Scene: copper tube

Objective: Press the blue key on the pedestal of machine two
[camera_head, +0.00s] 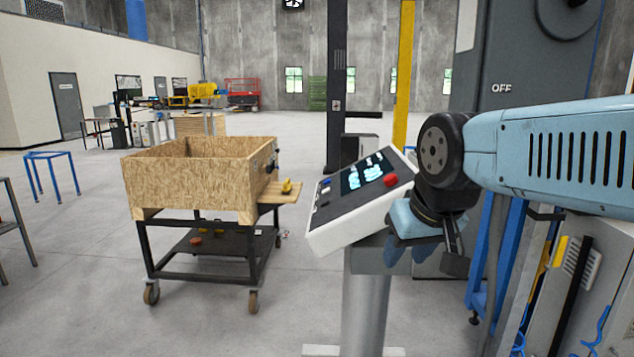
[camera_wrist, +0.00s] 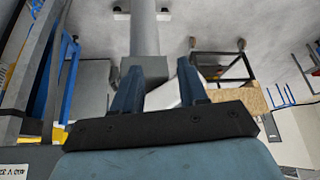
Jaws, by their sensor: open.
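The pedestal (camera_head: 366,305) is a grey post carrying a tilted white console (camera_head: 345,224). The console has a dark panel with a lit screen (camera_head: 362,176), a red button (camera_head: 390,180) and small keys along its left edge. The upper of these looks like the blue key (camera_head: 326,183); it is very small. My gripper (camera_head: 407,256) hangs at the right side of the console, fingers down, away from the key. In the wrist view my gripper (camera_wrist: 157,75) is open and empty. The pedestal post (camera_wrist: 145,28) shows beyond the fingers, with the white console partly hidden behind them.
A wooden crate (camera_head: 195,185) on a wheeled black cart stands left of the pedestal, with a gap between. A grey cabinet marked OFF (camera_head: 500,60) and blue framing (camera_head: 490,240) crowd the right.

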